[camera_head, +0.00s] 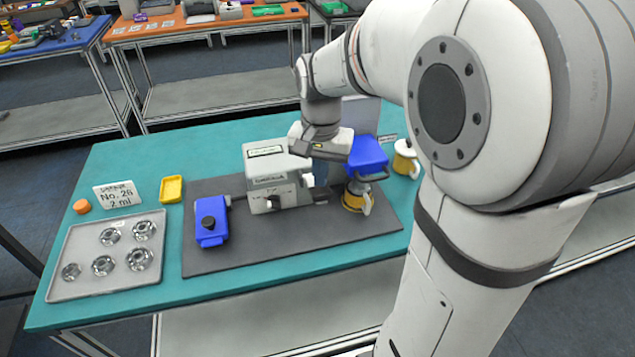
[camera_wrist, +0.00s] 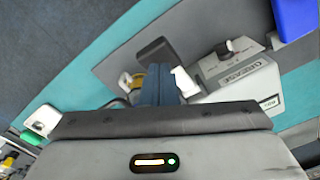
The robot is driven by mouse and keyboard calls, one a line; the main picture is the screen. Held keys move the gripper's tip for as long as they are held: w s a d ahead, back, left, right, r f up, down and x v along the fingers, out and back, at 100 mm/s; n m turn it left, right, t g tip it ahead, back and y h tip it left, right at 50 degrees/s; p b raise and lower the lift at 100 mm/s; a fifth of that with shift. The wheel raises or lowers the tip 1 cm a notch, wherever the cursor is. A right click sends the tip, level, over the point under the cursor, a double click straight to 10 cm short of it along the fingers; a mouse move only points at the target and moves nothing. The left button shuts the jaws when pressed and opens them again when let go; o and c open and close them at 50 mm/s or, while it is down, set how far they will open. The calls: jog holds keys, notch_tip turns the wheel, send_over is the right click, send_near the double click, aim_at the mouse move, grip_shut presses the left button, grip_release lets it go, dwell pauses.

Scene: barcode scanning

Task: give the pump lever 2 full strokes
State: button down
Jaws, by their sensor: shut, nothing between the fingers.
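A grey machine (camera_head: 272,178) with printed labels stands on the dark mat. The wrist view also shows the machine (camera_wrist: 240,82), right of the fingers. A small white block (camera_wrist: 185,82) sits between the machine and my fingers, and it may be the pump lever's grip; I cannot tell for sure. My gripper (camera_head: 320,176) is at the machine's right side, pointing down. In the wrist view my gripper (camera_wrist: 160,84) has its bluish fingers together, holding nothing. Whether they touch the white block is unclear. My wrist hides part of the machine's right side.
A blue box (camera_head: 209,232) with a black knob is left of the machine. A blue container (camera_head: 367,155) and a yellow-and-white cup (camera_head: 353,201) are on the right; another cup (camera_head: 405,160) stands beyond. A tray (camera_head: 62,292) of metal parts is far left. The mat's front (camera_head: 290,247) is clear.

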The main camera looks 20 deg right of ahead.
aim_at(320, 200)
jog(key=shift+f+b, duration=2.95)
jog(key=shift+f, duration=1)
jog(key=shift+r, duration=0.1)
notch_tip(320, 200, up, 8)
jog(key=p, duration=0.6)
jog(key=shift+f, duration=0.2)
notch_tip(320, 200, up, 4)
jog(key=p, duration=0.3)
jog(key=shift+r, duration=0.1)
